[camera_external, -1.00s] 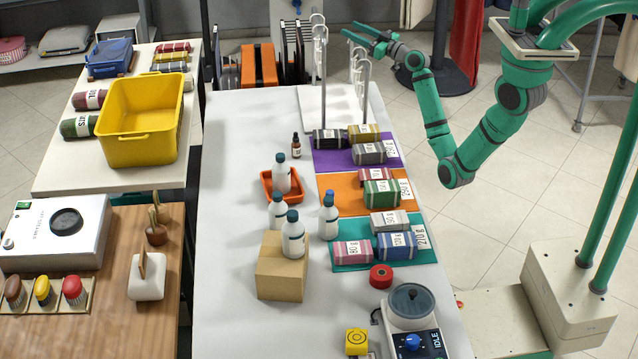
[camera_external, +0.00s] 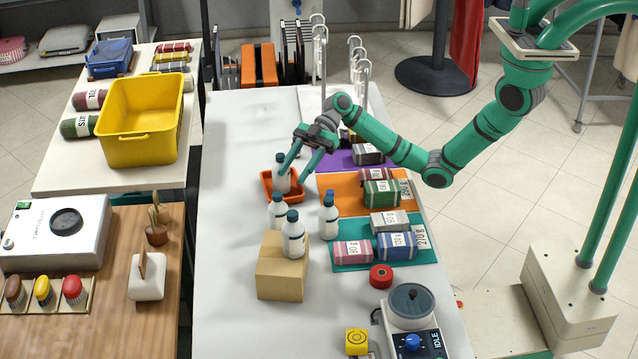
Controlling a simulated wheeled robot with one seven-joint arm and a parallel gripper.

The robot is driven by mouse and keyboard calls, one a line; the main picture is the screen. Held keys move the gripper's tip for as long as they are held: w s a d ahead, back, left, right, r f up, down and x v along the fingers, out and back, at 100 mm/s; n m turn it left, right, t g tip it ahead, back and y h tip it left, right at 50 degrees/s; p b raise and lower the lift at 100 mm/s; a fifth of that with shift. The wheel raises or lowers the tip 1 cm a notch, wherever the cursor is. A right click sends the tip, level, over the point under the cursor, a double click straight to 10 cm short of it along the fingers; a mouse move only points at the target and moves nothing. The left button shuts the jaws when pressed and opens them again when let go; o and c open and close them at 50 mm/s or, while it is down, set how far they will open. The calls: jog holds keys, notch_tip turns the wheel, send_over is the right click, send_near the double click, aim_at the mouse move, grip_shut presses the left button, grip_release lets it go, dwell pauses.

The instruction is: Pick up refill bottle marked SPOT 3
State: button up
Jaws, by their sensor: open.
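Several white refill bottles with blue caps stand on the white table. One bottle (camera_external: 281,177) stands in a small orange tray (camera_external: 268,197). A second bottle (camera_external: 278,212) stands behind a cardboard box, and a third bottle (camera_external: 294,238) stands on that box (camera_external: 281,283). Another bottle (camera_external: 329,220) stands to the right, with a further blue cap just behind it. The bottle markings are too small to read, so I cannot tell which is SPOT 3. My gripper (camera_external: 297,170) is open and points down at the orange tray, its fingers around or beside the bottle there.
Folded, labelled cloth bundles lie on purple (camera_external: 333,160), orange (camera_external: 345,199) and teal (camera_external: 352,257) mats to the right. Metal hooks (camera_external: 359,62) stand at the back. A red roll (camera_external: 381,276) and a scale (camera_external: 411,307) are at the front right. The table's left side is clear.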

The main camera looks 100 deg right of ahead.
aim_at(277, 194)
jog(key=x, duration=0.4)
jog(key=shift+w, duration=0.1)
jog(key=shift+f+x, duration=0.25)
jog(key=shift+x, duration=2.4)
jog(key=shift+d, duration=0.2)
grip_shut()
